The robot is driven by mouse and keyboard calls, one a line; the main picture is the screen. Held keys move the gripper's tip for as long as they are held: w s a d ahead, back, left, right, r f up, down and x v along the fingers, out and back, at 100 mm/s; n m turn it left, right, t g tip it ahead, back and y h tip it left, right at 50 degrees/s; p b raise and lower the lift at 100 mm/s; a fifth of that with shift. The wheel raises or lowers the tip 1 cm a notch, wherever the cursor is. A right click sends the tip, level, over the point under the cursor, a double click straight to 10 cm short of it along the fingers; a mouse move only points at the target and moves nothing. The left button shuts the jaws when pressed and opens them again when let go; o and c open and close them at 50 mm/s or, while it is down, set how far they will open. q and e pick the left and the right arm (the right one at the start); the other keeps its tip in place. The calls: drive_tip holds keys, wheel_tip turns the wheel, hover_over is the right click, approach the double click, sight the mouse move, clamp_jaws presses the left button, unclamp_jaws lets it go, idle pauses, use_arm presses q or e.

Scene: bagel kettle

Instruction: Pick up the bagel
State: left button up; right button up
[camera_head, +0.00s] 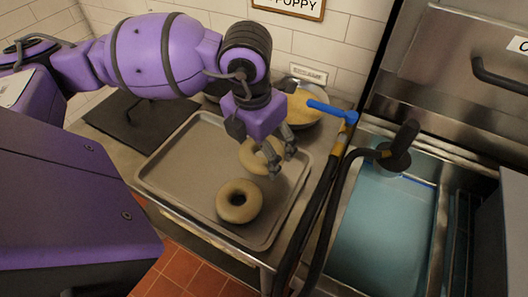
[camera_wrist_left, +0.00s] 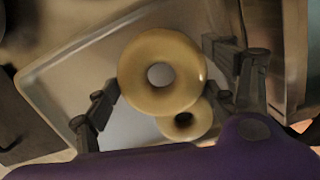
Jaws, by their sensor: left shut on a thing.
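Two pale ring bagels are in view. My left gripper (camera_head: 284,152) is shut on the far bagel (camera_head: 250,160) over the right half of the metal tray (camera_head: 180,170). In the left wrist view this held bagel (camera_wrist_left: 160,44) lies between the fingers and looks larger and nearer than the other. It appears raised, though the height of the gap below is hard to judge. The second bagel (camera_head: 240,214) rests flat on the tray near its front edge. In the left wrist view the second bagel (camera_wrist_left: 200,126) is partly covered by the held one. My right gripper is not in view.
A kettle basin of blue-green water (camera_head: 385,235) is at the right, with a black hose (camera_head: 330,215) and a blue-handled tap (camera_head: 327,108) between it and the tray. A bowl of yellowish topping (camera_head: 303,107) stands behind. The tray's left half is clear.

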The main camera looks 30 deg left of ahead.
sight(249, 151)
use_arm(q)
drive_tip(key=s+d+r+p, duration=0.2)
drive_tip(key=s+r+p, duration=0.6)
drive_tip(key=s, duration=0.4)
drive_tip(key=shift+s+r+p, duration=0.15)
drive_tip(key=shift+r+p, duration=0.05)
drive_tip(key=shift+p, duration=0.65)
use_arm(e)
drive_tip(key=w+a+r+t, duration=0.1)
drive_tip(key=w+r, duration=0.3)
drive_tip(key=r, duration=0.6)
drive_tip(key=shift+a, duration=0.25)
use_arm(q)
drive_tip(key=shift+f, duration=0.1)
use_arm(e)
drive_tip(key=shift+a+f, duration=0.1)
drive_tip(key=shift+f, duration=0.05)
